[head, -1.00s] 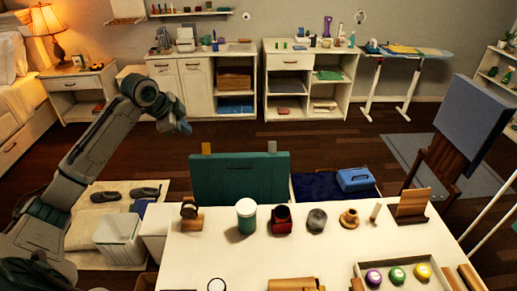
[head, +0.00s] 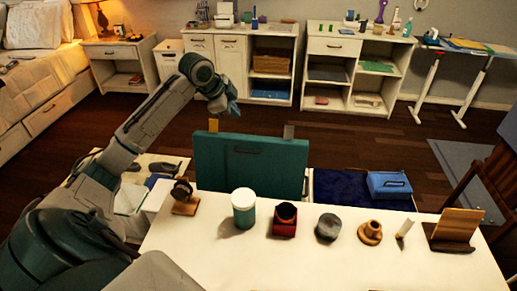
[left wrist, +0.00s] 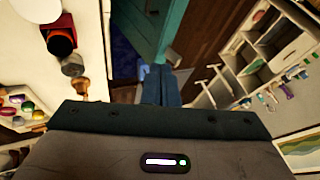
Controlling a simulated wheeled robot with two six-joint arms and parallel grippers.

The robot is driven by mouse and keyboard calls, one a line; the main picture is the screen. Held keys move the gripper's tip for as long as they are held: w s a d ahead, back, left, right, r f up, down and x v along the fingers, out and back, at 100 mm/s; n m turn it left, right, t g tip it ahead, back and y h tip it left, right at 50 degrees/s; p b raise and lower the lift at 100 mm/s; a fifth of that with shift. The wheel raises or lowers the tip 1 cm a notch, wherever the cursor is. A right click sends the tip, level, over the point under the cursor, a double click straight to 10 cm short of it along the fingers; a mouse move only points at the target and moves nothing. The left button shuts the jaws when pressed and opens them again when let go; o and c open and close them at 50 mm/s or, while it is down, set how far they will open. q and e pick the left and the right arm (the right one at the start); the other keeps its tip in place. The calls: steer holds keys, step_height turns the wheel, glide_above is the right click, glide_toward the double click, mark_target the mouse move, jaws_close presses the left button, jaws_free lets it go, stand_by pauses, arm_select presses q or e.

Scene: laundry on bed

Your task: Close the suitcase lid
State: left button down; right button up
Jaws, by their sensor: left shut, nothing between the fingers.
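The suitcase lid (head: 250,170), a teal panel with a dark handle and two tabs on its top edge, stands upright behind the white table in the head view. The suitcase's dark blue inside (head: 335,188) shows to its right; the lower part is hidden by the table. The lid's teal edge also shows in the left wrist view (left wrist: 172,28). My left gripper (head: 230,108) is above and near the lid's left tab, shut and empty. Its shut fingers show in the left wrist view (left wrist: 160,82). Whether it touches the lid, I cannot tell. My right gripper is not in view.
A blue box (head: 389,185) sits on the dark blue area. The white table (head: 300,265) in front holds a teal-white cup (head: 243,210), a red box (head: 285,220) and several small items. Cabinets (head: 245,65) line the wall. Open wood floor lies behind the lid.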

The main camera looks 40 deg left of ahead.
arm_select(q)
step_height(320, 180, down, 8)
steer(key=b, duration=0.6)
steer(key=p, duration=0.1)
glide_toward(258, 146)
step_height(258, 146, down, 4)
steer(key=d, duration=0.2)
steer(key=shift+w+a+p, duration=0.4)
steer(key=shift+w+p, duration=0.05)
steer(key=shift+w, duration=0.4)
steer(key=shift+w+a+f, duration=0.15)
steer(key=shift+w+a, duration=0.15)
steer(key=shift+w, duration=0.1)
steer(key=shift+w+f, duration=0.1)
steer(key=shift+w, duration=0.05)
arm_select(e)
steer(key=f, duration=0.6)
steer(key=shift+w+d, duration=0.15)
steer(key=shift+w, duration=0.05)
arm_select(q)
steer(key=shift+a, duration=0.1)
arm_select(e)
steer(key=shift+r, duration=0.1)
